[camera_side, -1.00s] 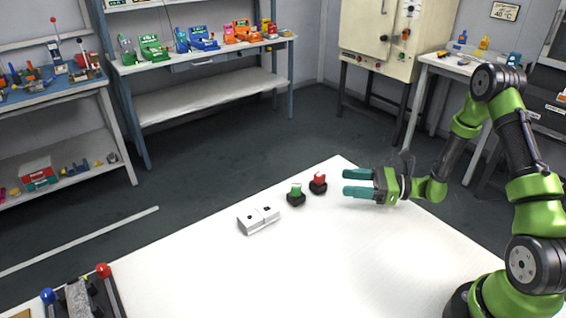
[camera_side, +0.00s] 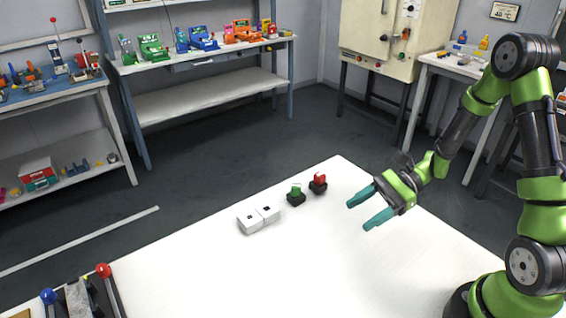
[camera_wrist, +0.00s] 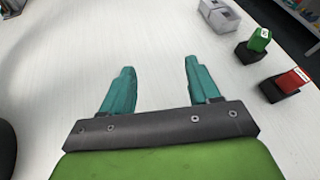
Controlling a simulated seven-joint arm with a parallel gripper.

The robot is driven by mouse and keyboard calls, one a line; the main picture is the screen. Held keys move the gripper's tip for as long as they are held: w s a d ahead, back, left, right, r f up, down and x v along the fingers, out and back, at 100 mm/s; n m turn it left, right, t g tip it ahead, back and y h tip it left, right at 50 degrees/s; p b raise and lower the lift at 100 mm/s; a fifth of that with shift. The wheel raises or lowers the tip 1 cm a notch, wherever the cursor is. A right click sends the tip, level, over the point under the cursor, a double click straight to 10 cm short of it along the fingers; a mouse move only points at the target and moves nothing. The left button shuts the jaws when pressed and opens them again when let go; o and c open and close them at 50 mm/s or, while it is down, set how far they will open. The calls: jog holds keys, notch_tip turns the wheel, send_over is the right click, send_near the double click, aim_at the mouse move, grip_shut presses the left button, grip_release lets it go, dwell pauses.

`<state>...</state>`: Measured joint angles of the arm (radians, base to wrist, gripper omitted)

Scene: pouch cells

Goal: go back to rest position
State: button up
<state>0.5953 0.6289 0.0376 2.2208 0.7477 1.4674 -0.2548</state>
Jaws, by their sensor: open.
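My gripper (camera_side: 358,213) hangs above the white table at the right, its two teal fingers apart with nothing between them. In the wrist view my gripper (camera_wrist: 160,78) also shows spread and empty, with white table below. The green-topped black block (camera_side: 296,195) and the red-topped black block (camera_side: 318,183) stand on the table left of my gripper, apart from it. In the wrist view the green one (camera_wrist: 258,42) and the red one (camera_wrist: 287,84) are at the upper right.
A fixture with a red-knobbed lever (camera_side: 104,271) and a blue knob (camera_side: 48,296) is at the lower left. The middle and front of the white table (camera_side: 250,280) are clear.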

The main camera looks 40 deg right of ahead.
jog(key=s+a+r+n+t+h, duration=0.1)
jog(key=s+r+n+h, duration=0.3)
jog(key=r+n, duration=0.3)
jog(key=s+a+r+n+t+h, duration=0.1)
jog(key=s+r+n+h, duration=0.3)
jog(key=r, duration=0.8)
jog(key=n+t+h, duration=0.1)
jog(key=n+h, duration=0.1)
jog(key=n, duration=0.2)
jog(key=shift+s+a+r+n+t+h, duration=0.15)
jog(key=shift+s+a+n+t+h, duration=0.15)
jog(key=shift+a, duration=0.1)
